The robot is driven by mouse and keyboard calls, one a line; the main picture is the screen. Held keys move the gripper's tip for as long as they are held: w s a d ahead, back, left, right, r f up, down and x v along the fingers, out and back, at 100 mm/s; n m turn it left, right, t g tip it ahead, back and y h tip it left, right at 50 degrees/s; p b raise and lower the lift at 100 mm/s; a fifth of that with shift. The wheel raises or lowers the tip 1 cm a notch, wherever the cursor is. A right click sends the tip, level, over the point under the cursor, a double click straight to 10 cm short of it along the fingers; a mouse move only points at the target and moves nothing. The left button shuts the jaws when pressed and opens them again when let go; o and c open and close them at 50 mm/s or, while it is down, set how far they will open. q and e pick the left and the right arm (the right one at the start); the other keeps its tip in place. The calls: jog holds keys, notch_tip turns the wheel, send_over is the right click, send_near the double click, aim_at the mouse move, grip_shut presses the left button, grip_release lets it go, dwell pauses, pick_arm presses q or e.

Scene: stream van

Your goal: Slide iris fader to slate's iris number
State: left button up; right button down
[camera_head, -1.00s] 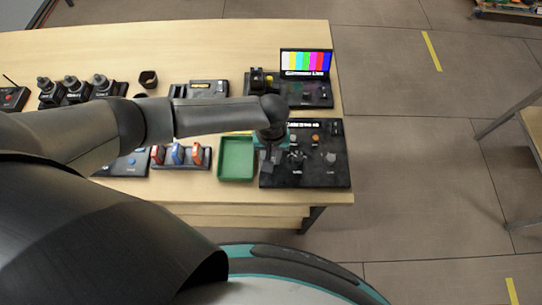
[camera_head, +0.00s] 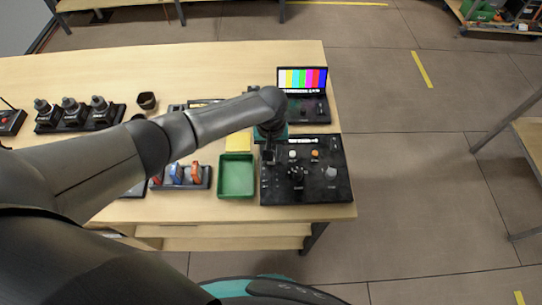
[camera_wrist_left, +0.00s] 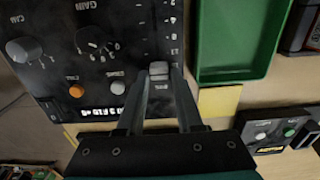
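The black control panel (camera_head: 325,185) lies at the right end of the desk, with knobs and buttons on it. The fader cap (camera_wrist_left: 158,68) is light grey and sits in a slot beside a printed scale in the left wrist view. My left gripper (camera_wrist_left: 161,72) is open, with one fingertip on each side of the cap; a small gap seems to show on the right. In the head view my left gripper (camera_head: 269,152) is over the panel's left edge, partly hidden by its own wrist. The scale numbers are too small to read surely. I cannot make out a slate. My right gripper is not in view.
A green tray (camera_head: 237,177) stands left of the panel; it also shows in the left wrist view (camera_wrist_left: 235,73). A yellow note (camera_head: 238,143) lies behind it. A colour-bar screen (camera_head: 303,80) stands behind the panel. Levers and joysticks (camera_head: 72,112) stand farther left.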

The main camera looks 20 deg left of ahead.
pick_arm(q)
jog(key=o, duration=0.3)
jog(key=shift+f, duration=0.1)
jog(key=shift+s, duration=0.15)
jog(key=shift+d, duration=0.1)
jog(key=shift+r, duration=0.5)
notch_tip(320, 180, up, 14)
jog(key=p, duration=0.2)
jog(key=shift+r, duration=0.15)
